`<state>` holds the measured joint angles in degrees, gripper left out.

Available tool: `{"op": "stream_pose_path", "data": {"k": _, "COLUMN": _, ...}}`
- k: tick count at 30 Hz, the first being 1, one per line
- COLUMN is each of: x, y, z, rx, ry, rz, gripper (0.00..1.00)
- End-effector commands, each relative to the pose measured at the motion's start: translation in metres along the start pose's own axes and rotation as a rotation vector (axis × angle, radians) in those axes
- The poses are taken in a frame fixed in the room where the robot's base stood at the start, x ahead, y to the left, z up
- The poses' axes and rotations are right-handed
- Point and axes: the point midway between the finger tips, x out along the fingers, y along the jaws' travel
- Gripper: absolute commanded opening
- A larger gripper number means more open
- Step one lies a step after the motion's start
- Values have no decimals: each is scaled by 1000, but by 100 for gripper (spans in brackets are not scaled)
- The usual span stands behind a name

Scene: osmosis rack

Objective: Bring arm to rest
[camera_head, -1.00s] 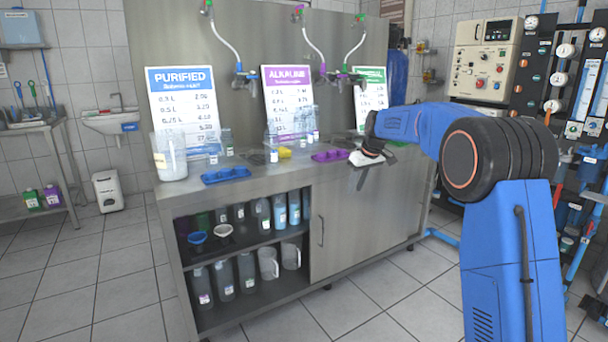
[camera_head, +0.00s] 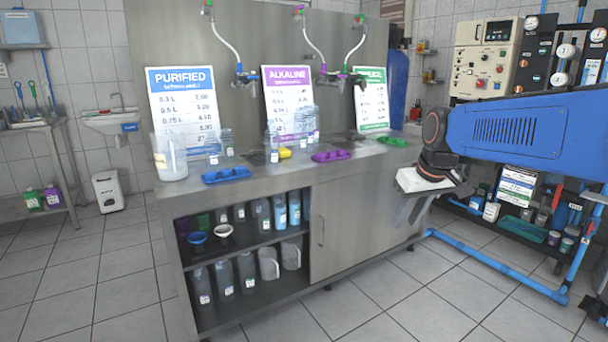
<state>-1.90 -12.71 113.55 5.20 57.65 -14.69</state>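My blue arm comes in from the right edge, and my gripper (camera_head: 406,222) hangs at its end, pointing down, in front of the right end of the steel counter (camera_head: 352,215). The gripper has a white body and grey fingers. Nothing shows between or below the fingers. The fingers are small and overlap in this view, so I cannot tell how wide apart they are.
On the counter stand a clear pitcher (camera_head: 170,158), a blue tray (camera_head: 227,175), a purple tray (camera_head: 331,156), a green tray (camera_head: 392,141) and several bottles. Blue pipes (camera_head: 500,268) run along the floor at right. The floor (camera_head: 375,300) in front is clear.

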Motion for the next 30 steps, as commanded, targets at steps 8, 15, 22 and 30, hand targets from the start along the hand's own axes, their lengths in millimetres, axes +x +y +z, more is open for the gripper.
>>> {"op": "stream_pose_path", "data": {"k": 8, "x": -16, "y": -11, "z": 98, "rx": 74, "ry": 9, "rz": 31, "gripper": 28}}
{"op": "stream_pose_path", "data": {"k": 15, "x": -14, "y": -22, "z": 182, "rx": 136, "ry": 16, "rz": 56, "gripper": 28}}
{"op": "stream_pose_path", "data": {"k": 22, "x": -1, "y": -31, "z": 256, "rx": 194, "ry": 25, "rz": 78, "gripper": 28}}
{"op": "stream_pose_path", "data": {"k": 30, "x": 12, "y": -36, "z": 301, "rx": 231, "ry": 28, "rz": 93, "gripper": 28}}
